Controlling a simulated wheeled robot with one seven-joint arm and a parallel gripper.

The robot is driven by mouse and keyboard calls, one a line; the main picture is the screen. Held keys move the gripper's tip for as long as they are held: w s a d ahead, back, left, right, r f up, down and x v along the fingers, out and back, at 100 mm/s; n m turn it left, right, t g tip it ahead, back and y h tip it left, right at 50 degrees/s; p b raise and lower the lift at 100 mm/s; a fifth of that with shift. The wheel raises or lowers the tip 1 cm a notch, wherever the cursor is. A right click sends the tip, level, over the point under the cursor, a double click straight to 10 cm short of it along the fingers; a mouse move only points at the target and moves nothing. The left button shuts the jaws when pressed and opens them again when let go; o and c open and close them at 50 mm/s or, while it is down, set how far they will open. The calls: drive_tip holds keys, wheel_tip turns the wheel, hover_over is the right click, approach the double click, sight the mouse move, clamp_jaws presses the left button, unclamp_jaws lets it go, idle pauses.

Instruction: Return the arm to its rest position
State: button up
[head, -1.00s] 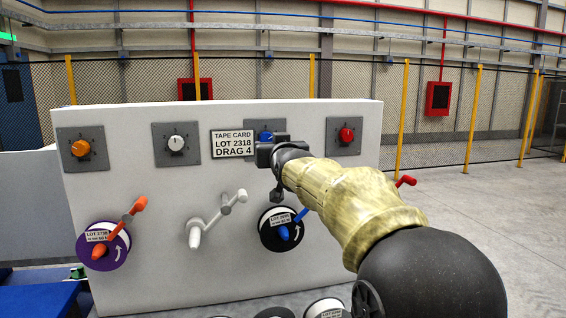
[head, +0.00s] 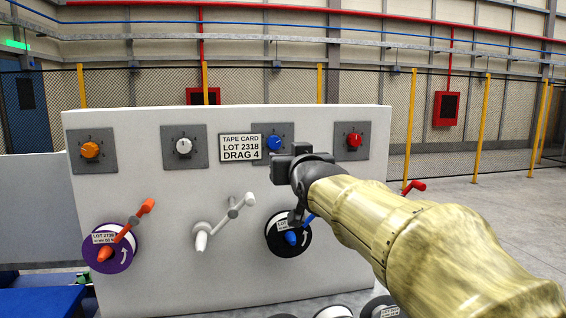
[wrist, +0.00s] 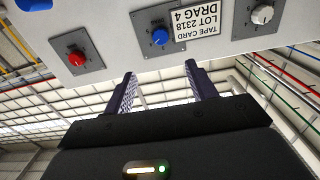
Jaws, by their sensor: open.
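My arm reaches in from the lower right of the head view, with my gripper (head: 290,165) in front of the white panel (head: 190,270). It is just below the blue dial (head: 274,143). In the wrist view my gripper (wrist: 160,85) has its two fingers spread apart with nothing between them. There the blue dial (wrist: 159,37) shows beyond the fingertips, apart from them. The arm partly hides the black reel (head: 276,235) and its blue crank (head: 291,238).
The panel also bears an orange dial (head: 90,150), a white dial (head: 183,146), a red dial (head: 354,141) and a tape card (head: 240,147). A purple reel with orange crank (head: 127,233) and a white crank (head: 222,222) stick out. A red handle (head: 415,186) shows behind my arm.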

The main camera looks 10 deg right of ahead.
drive_tip(key=s+f+g, duration=0.3)
drive_tip(key=f+g, duration=0.1)
drive_tip(key=f, duration=1)
drive_tip(key=s+f+g, duration=0.3)
drive_tip(key=f+g, duration=0.1)
drive_tip(key=f, duration=0.9)
drive_tip(key=s+f+g, duration=0.8)
drive_tip(key=s+f, duration=1)
wheel_tip(320, 180, up, 16)
drive_tip(key=p, duration=1.5)
drive_tip(key=shift+w+t+p, duration=0.3)
drive_tip(key=shift+w, duration=0.1)
